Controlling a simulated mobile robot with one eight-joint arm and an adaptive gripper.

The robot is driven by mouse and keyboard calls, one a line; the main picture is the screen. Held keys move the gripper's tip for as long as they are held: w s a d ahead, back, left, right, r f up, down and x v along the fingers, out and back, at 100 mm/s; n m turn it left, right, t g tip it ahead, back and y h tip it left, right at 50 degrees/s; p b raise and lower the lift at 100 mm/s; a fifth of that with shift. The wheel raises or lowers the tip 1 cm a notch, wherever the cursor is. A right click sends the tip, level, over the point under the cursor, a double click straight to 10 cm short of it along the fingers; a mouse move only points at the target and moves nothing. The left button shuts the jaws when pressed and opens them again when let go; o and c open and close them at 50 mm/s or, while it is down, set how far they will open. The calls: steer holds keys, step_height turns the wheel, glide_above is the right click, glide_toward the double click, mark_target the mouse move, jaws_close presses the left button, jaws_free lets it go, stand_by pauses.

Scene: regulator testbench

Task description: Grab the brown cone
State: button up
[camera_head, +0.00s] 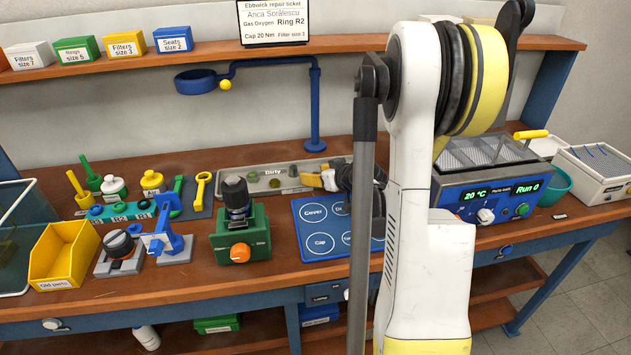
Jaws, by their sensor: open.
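I cannot make out a brown cone for certain. Several small olive and brownish parts lie in the grey tray marked Dirty (228,188) at the back middle of the bench, too small to tell their shapes. One olive-brown part (275,183) lies near the tray's middle, and another (293,171) is to its right. My gripper (318,180) is over the tray's right end, pointing left, just right of these parts. It looks open, with nothing seen between its fingers. My arm hides the bench to the right of it.
A blue mat with labelled circles (312,246) lies in front of the tray. A green fixture with an orange knob (240,253) stands left of it. A blue post (315,110) rises behind. A yellow bin (62,252) stands front left, a blue heated bath (476,208) at right.

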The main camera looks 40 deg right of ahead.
steer(key=shift+s+r, duration=0.1)
jaws_close()
